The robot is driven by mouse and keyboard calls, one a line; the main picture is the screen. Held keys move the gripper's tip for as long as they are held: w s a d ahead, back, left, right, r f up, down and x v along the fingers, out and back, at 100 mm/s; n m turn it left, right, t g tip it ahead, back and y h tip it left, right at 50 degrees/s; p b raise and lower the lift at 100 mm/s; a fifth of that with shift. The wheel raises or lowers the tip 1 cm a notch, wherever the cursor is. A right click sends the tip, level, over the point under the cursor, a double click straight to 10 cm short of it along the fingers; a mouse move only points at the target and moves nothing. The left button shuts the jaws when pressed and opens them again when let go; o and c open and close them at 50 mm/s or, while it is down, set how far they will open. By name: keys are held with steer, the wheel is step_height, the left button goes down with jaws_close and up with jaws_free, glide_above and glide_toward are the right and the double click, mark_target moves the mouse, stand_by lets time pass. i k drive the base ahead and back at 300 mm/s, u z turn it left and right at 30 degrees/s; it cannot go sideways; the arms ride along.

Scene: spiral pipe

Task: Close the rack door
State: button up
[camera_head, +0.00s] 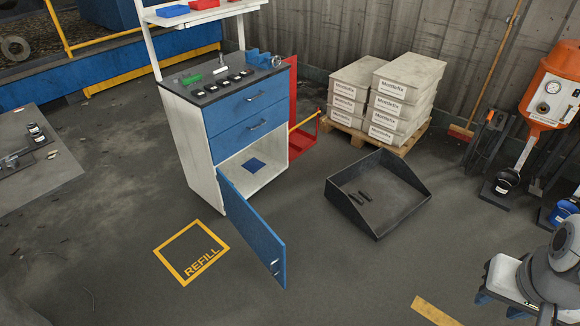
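The rack (183,141) is a white cabinet with a dark worktop, standing left of centre. It has two blue drawers (247,103), both shut, above an open lower compartment. The blue rack door (251,232) is hinged on the compartment's left side and stands wide open, swung out toward the front. A small metal handle (275,267) is near its free lower edge. A blue square (254,164) lies inside the compartment. Part of my grey arm shows at the lower right corner, well apart from the door. My gripper is not in view.
A yellow REFILL square (191,252) is marked on the floor left of the door. A black open bin (376,231) stands to the right, with clear floor between. Stacked bags on a pallet (356,137) stand behind. A grey table (50,178) is at the left.

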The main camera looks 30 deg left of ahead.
mark_target(267, 245)
steer(key=z, duration=0.15)
steer(key=k, duration=0.25)
steer(key=u, duration=1.75)
steer(key=i, duration=1)
steer(key=u, duration=0.65)
steer(key=k, duration=0.5)
steer(key=z, duration=0.2)
steer(key=i, duration=0.45)
